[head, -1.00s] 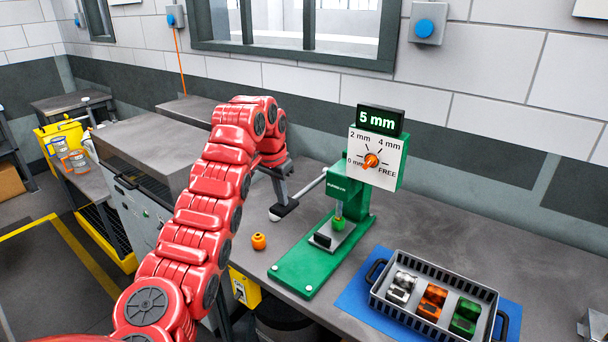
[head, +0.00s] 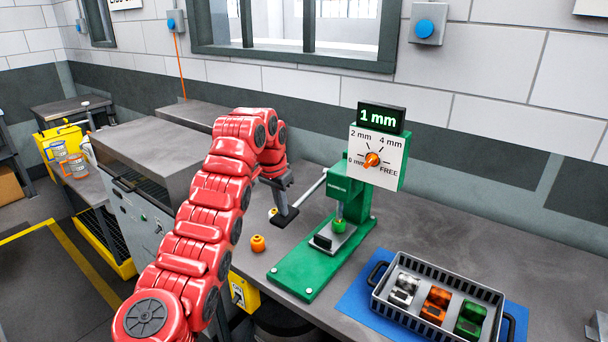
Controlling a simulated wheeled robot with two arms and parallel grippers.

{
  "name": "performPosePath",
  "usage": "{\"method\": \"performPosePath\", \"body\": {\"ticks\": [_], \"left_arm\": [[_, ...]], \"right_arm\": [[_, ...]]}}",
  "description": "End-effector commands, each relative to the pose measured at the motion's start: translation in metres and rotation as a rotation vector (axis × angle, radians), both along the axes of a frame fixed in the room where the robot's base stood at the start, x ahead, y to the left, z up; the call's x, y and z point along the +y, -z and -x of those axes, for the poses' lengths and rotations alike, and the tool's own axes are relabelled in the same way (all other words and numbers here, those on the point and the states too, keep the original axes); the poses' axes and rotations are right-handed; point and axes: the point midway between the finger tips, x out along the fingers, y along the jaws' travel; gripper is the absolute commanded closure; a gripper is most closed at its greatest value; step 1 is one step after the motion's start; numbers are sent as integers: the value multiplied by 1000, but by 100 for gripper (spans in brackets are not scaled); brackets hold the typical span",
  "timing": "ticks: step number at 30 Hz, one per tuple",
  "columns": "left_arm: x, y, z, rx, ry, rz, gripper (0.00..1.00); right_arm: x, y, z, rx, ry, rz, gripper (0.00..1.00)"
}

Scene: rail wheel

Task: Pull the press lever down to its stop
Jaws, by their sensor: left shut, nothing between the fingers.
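The green press (head: 345,195) stands on the bench, its base plate reaching toward me. Its grey lever (head: 311,188) slopes down to the left from the press head to my left gripper (head: 284,218). The gripper is shut and sits at the lever's lower end, with a pale tip just left of it; whether they touch I cannot tell. A small green part (head: 340,226) sits under the ram. The display (head: 381,118) reads 1 mm. The dial plate (head: 377,158) has an orange knob and marks 0 mm, 2 mm, 4 mm and FREE. My right gripper is out of view.
A small orange part (head: 258,243) lies on the bench left of the press base. A grey tray (head: 447,268) with silver, orange and green parts stands on a blue mat (head: 362,306) at right. The bench between press and wall is clear.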

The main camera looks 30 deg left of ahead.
Motion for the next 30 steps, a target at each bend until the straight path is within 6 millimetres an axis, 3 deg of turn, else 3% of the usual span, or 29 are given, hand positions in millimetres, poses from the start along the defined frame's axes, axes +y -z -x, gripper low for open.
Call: {"method": "performPosePath", "body": {"ticks": [2,16,30], "left_arm": [[-2,9,1,8,3,5,100],[-2,12,1,8,3,5,100],[-2,36,-3,8,2,5,100]], "right_arm": [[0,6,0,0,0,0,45],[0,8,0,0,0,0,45],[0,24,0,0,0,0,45]]}}
